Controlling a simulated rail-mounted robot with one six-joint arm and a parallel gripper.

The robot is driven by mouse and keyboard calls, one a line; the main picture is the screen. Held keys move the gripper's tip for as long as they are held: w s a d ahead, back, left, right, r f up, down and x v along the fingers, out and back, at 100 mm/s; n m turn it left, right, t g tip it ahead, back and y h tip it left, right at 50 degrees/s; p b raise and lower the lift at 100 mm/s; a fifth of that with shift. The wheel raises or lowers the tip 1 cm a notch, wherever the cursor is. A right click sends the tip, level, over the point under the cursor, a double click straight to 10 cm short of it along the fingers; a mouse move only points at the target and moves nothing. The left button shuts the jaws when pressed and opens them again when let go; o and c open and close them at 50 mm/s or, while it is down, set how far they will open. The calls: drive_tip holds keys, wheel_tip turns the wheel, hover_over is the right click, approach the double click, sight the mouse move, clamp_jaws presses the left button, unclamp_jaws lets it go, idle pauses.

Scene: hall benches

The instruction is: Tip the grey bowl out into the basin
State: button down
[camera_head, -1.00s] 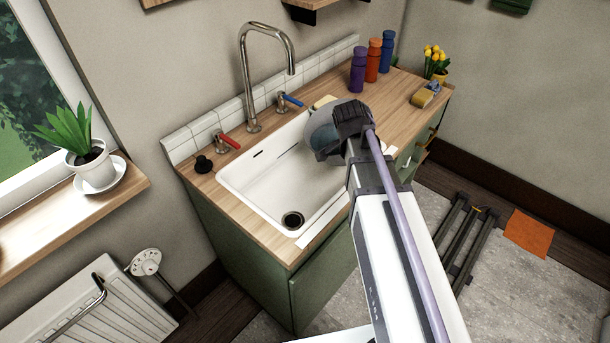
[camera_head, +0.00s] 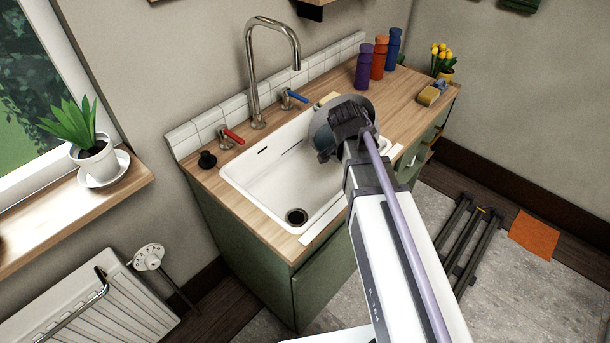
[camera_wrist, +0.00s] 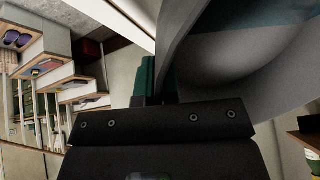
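The grey bowl (camera_head: 322,137) is above the right end of the white basin (camera_head: 264,188), partly hidden behind my gripper (camera_head: 348,118). It looks tilted, but its opening is mostly hidden in the head view. In the wrist view the bowl (camera_wrist: 235,80) fills the upper right, with its curved rim and a teal area near the top edge. My gripper appears shut on the bowl's rim; the fingertips are mostly hidden. The visible part of the basin holds nothing, and its dark drain (camera_head: 296,216) is in view.
A tall tap (camera_head: 252,75) stands behind the basin, with a red-handled valve (camera_head: 231,136) and a blue-handled valve (camera_head: 293,97). Purple, orange and blue bottles (camera_head: 378,60) and a yellow sponge (camera_head: 430,95) are on the worktop to the right.

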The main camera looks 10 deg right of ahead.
drive_tip(key=shift+a+t+h+b, duration=0.15)
drive_tip(key=shift+a+h+b, duration=0.1)
drive_tip(key=shift+h+b, duration=0.35)
drive_tip(key=shift+a+t+h+b, duration=0.2)
drive_tip(key=shift+h+b, duration=0.15)
drive_tip(key=shift+h, duration=0.35)
idle(0.5)
drive_tip(key=shift+s+a+r, duration=0.1)
drive_tip(key=shift+r, duration=0.1)
idle(0.4)
drive_tip(key=shift+a+r+h, duration=0.15)
drive_tip(key=shift+h, duration=0.25)
drive_tip(key=shift+a+r, duration=0.1)
drive_tip(key=shift+r, duration=0.05)
drive_tip(key=shift+a+r+t+h+b, duration=0.1)
drive_tip(key=shift+r+t+h+b, duration=0.1)
drive_tip(key=shift+t+h+b, duration=0.1)
idle(0.4)
drive_tip(key=shift+s+a+r+n+h, duration=0.1)
drive_tip(key=shift+a+r+n+h, duration=0.2)
drive_tip(key=shift+h, duration=0.1)
drive_tip(key=shift+r+b, duration=0.1)
drive_tip(key=shift+b, duration=0.2)
drive_tip(key=shift+a+r+h, duration=0.2)
drive_tip(key=shift+h, duration=0.2)
